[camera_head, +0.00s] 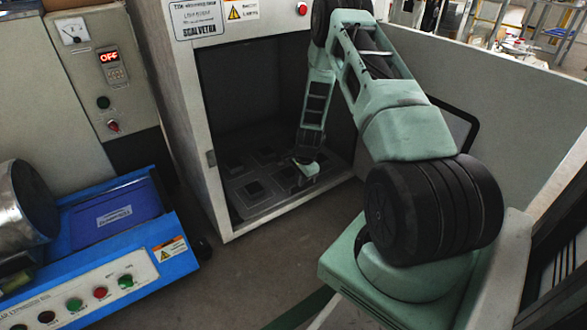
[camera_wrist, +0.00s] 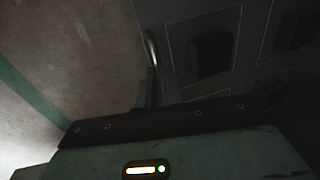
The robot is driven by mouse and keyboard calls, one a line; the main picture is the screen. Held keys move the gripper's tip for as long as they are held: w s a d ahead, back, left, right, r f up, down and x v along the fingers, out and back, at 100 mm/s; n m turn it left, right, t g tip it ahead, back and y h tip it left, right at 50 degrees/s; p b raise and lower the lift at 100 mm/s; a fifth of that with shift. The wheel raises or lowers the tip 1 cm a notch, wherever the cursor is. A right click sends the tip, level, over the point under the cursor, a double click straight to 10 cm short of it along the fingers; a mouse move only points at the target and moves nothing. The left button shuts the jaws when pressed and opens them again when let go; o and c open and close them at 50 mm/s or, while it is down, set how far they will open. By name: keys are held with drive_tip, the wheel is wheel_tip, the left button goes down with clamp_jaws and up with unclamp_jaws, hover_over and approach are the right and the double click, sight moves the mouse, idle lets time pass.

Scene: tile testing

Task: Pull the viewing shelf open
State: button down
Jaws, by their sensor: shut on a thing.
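The viewing shelf (camera_head: 270,204) is a dark panel low inside the open white cabinet, with several raised dark square blocks on it. Its surface also shows in the wrist view (camera_wrist: 236,72), at the upper right. A curved metal handle (camera_wrist: 152,50) runs along the shelf's edge in the wrist view. My gripper (camera_head: 305,166) reaches down through the cabinet opening to the shelf. It is shut on the handle; the grip itself is mostly hidden by the gripper body at the bottom of the wrist view and by shadow.
The cabinet (camera_head: 182,100) has its door (camera_head: 470,70) swung open at the right, beside my arm. A blue machine (camera_head: 150,240) with buttons stands at the left. The floor (camera_head: 240,270) in front of the cabinet is clear.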

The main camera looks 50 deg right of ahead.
drive_tip(key=s+a+p, duration=0.3)
drive_tip(key=s+p, duration=0.1)
drive_tip(key=s, duration=0.9)
drive_tip(key=s+a+p, duration=0.3)
drive_tip(key=s+p, duration=0.2)
drive_tip(key=s, duration=0.9)
drive_tip(key=shift+a+p, duration=0.25)
drive_tip(key=shift+p, duration=0.05)
drive_tip(key=c, duration=1.5)
unclamp_jaws()
drive_tip(key=shift+c, duration=0.2)
drive_tip(key=s+r+p, duration=0.3)
drive_tip(key=r+p, duration=0.4)
drive_tip(key=r, duration=1)
drive_tip(key=shift+s+a+p, duration=0.2)
drive_tip(key=shift+a+p, duration=0.15)
drive_tip(key=shift+a, duration=0.05)
drive_tip(key=shift+w+r, duration=0.1)
